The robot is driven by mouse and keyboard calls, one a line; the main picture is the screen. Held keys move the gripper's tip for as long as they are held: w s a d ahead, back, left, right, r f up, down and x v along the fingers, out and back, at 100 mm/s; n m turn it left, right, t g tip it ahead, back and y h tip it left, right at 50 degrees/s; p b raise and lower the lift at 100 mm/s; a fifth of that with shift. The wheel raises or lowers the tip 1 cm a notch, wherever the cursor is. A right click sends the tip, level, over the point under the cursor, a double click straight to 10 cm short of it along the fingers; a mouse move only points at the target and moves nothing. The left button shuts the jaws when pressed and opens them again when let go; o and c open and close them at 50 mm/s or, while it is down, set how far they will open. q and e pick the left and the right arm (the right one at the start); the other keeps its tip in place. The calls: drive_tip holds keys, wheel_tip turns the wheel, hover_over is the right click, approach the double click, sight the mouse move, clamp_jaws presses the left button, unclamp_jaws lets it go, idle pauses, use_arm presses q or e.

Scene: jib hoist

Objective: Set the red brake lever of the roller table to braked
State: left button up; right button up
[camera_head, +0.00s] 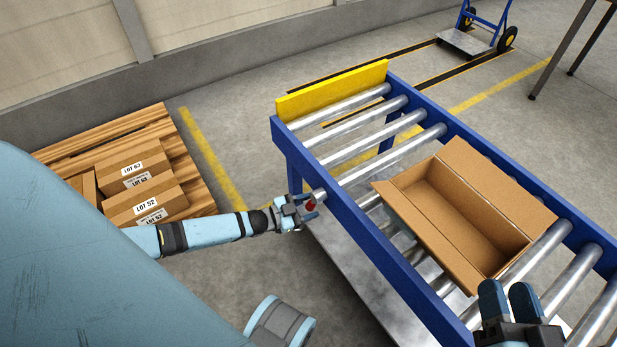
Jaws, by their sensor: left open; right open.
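The roller table (352,222) has a blue frame, metal rollers and a yellow end board. A small red part (311,206), which looks like the brake lever's knob, shows at the near side of the frame next to a short grey cylinder (319,195). My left gripper (307,205) is open, with its fingers close around the red part; contact is not clear. The rest of the lever is hidden, and I cannot tell its setting. My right gripper (508,302) is open at the bottom right, in front of the table's rollers, with nothing visible between its fingers.
An open, empty-looking cardboard box (463,208) sits on the rollers. A wooden pallet (178,150) with labelled cartons (134,172) lies at the left. A blue hand truck (466,40) stands at the back. Bare floor lies between pallet and table.

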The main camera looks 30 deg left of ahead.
use_arm(q)
drive_tip(key=f+p+v, duration=0.1)
drive_tip(key=p+v, duration=0.2)
drive_tip(key=v, duration=1)
drive_tip(key=shift+s+a+r+p, duration=0.15)
drive_tip(key=shift+s+r+p, duration=0.15)
drive_tip(key=shift+r, duration=0.2)
use_arm(e)
drive_tip(key=r, duration=0.2)
drive_tip(key=r+t, duration=0.2)
drive_tip(key=r, duration=0.1)
drive_tip(key=shift+s+d+r+m, duration=0.15)
drive_tip(key=shift+d+r+m, duration=0.15)
